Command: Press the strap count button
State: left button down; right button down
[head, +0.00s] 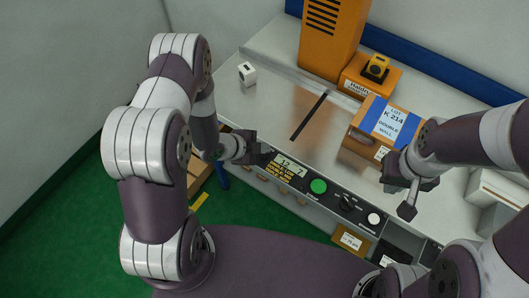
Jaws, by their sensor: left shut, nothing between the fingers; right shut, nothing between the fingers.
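A dark control panel (330,194) runs along the front edge of the metal table. It carries a display (290,165) reading 12 and 7, a green round button (319,186), a black knob (347,203) and a white round button (374,219). The small labels are too small to read, so I cannot tell which is the strap count button. My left gripper (262,152) is shut and empty, just left of and above the display. My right gripper (408,208) is shut and empty, to the right of the white button, pointing down.
A cardboard box (364,138) with a blue and white label lies on the metal table (265,105), left of my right arm. An orange machine column (332,35) stands behind a dark slot (309,116). A white cube (247,73) sits at the back left. The table's left part is clear.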

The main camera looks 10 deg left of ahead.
aim_at(262, 156)
pick_arm(q)
jog(key=shift+f, duration=0.1)
dwell(0.5)
jog(key=shift+f+b, duration=0.35)
jog(key=shift+f+b, duration=0.55)
jog(key=shift+f, duration=0.05)
dwell(0.5)
jog(key=shift+r, duration=0.15)
jog(key=shift+r+p, duration=0.85)
jog(key=shift+r, duration=0.05)
notch_tip(262, 156, up, 5)
jog(key=p, duration=0.4)
dwell(0.3)
